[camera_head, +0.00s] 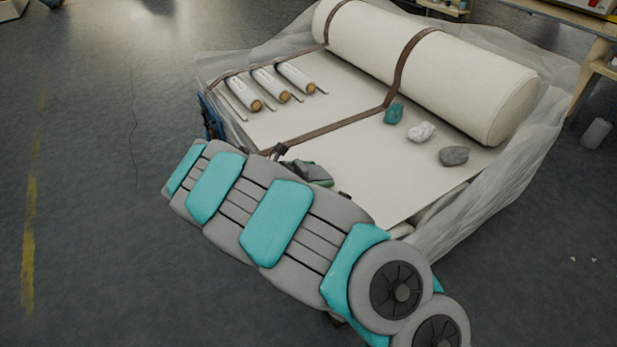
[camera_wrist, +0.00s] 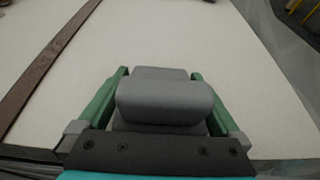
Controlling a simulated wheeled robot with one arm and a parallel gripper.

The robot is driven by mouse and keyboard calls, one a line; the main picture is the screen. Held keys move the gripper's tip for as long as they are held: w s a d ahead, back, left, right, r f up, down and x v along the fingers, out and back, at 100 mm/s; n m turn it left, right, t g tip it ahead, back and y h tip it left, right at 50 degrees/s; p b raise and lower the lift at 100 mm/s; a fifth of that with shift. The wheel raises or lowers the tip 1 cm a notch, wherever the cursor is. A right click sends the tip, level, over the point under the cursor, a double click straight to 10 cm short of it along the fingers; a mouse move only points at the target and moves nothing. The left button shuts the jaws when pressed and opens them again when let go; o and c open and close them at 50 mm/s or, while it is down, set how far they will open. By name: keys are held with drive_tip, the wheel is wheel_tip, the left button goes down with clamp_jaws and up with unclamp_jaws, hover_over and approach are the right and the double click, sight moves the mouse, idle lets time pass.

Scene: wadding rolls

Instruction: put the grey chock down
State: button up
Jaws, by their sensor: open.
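The grey chock (camera_wrist: 165,100) is a smooth block with rounded edges. In the wrist view it sits between the two green fingers of my gripper (camera_wrist: 158,88), above or on the pale sheet (camera_wrist: 240,60). Its underside is hidden, so I cannot tell whether it touches the sheet. My gripper is open around the chock, with one finger on each side. In the head view my gripper (camera_head: 312,173) is low over the near edge of the sheet, mostly behind my arm, and the chock is hard to make out there.
A large cream roll (camera_head: 420,70) lies along the back, with brown straps (camera_head: 335,127) across the sheet. Three small white rolls (camera_head: 296,77) lie at left. A teal stone (camera_head: 393,113), a white stone (camera_head: 421,132) and a grey stone (camera_head: 454,156) lie at right. The middle is bare.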

drive_tip(key=shift+w+d+f, duration=0.1)
drive_tip(key=shift+w+d, duration=0.05)
drive_tip(key=shift+d, duration=0.1)
clamp_jaws()
idle(0.7)
